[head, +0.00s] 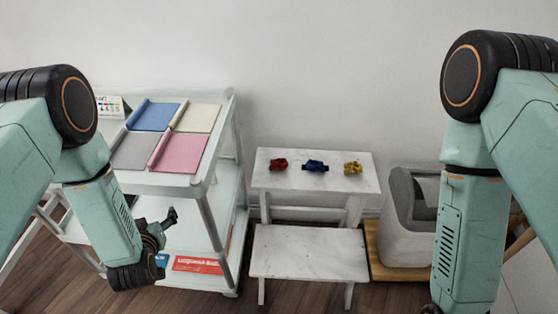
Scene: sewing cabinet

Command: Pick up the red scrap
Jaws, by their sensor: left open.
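The red scrap (279,164) is a small crumpled piece at the left of a row on the white bench-like table (313,182) by the wall. My left gripper (160,238) is open and empty at the lower left, in front of the shelf unit. It is well to the left of the red scrap, lower in the picture, and does not touch it. My right arm comes down at the right edge; its gripper is cut off below the picture.
A blue scrap (315,166) and a yellow scrap (353,167) lie right of the red one. A lower white bench (308,252) stands in front. A shelf unit (205,185) with coloured fabric pieces is left; a grey bin-like object (405,232) is right.

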